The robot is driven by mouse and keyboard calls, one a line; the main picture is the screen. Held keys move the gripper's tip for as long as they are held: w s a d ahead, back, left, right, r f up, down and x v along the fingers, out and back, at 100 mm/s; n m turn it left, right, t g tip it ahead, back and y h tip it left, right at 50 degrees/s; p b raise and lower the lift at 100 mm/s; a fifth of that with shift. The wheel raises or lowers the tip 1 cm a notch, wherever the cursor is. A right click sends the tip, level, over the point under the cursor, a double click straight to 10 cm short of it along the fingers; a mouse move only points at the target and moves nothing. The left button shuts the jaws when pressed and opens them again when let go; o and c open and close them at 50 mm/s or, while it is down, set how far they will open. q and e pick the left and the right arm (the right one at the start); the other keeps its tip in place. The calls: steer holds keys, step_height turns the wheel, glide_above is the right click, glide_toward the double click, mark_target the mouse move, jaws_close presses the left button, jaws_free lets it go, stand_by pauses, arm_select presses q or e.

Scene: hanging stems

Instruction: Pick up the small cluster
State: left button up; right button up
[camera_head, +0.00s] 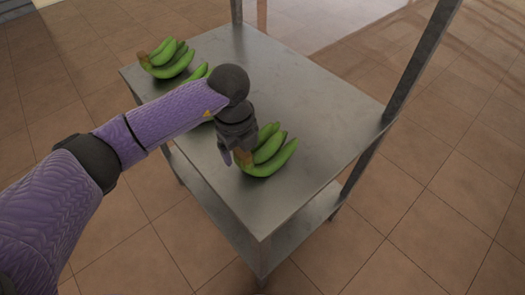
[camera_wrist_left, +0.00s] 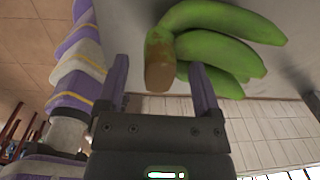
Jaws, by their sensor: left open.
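A small cluster of green bananas (camera_head: 270,155) with a brown stem lies on the metal table near its front edge. My left gripper (camera_head: 234,158) is at the stem side of this cluster, reaching down from above. In the left wrist view the left gripper (camera_wrist_left: 159,70) is open, with one finger on each side of the brown stem (camera_wrist_left: 159,62). The green bananas (camera_wrist_left: 222,40) spread up and to the right beyond the fingertips. Contact between fingers and stem cannot be told. My right gripper is not in view.
A larger banana cluster (camera_head: 168,60) lies at the table's far left corner. Another cluster (camera_head: 196,74) is partly hidden behind my left arm. The steel table (camera_head: 320,110) has upright posts (camera_head: 420,60) at the back and right, and its right half is clear.

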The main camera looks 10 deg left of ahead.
arm_select(q)
steer(key=shift+r, duration=0.15)
jaws_close()
